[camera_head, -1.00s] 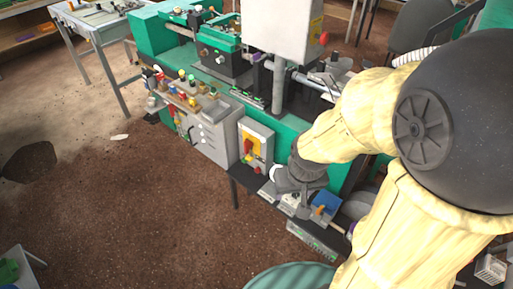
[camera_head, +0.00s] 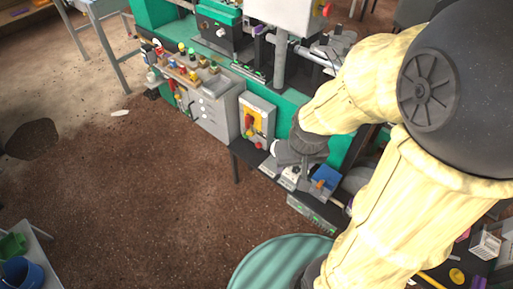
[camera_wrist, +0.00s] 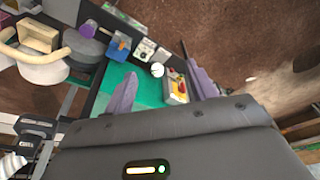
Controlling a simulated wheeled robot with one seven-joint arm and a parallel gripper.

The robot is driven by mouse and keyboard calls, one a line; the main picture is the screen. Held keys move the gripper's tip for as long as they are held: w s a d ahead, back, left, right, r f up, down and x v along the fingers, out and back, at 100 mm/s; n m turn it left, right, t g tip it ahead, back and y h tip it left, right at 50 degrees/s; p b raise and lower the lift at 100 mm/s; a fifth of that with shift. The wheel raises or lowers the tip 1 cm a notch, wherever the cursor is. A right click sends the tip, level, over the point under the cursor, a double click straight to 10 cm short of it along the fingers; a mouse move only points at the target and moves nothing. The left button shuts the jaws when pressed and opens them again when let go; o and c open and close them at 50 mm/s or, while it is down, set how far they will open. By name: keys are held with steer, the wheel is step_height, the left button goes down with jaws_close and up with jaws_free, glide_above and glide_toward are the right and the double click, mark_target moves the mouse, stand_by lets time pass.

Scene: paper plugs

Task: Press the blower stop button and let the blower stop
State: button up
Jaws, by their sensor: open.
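A grey control box (camera_head: 270,110) with a yellow plate and red switch is on the green machine's front in the head view. I cannot read which control is the blower stop. My gripper (camera_head: 288,153) is just right of and below the box, partly hidden by my wrist. In the wrist view my gripper (camera_wrist: 159,60) is open and empty, its purple fingers apart. The box (camera_wrist: 177,88) shows between them, beyond the tips. A white round thing (camera_wrist: 157,70) is beside it.
A grey cabinet (camera_head: 216,115) with a tray of coloured knobs stands left of the box. A dark shelf (camera_head: 247,155) with small instruments and a blue block (camera_head: 325,178) lies below my gripper. A green round drum (camera_head: 270,262) stands in front.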

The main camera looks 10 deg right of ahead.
jaws_close()
stand_by(1.5)
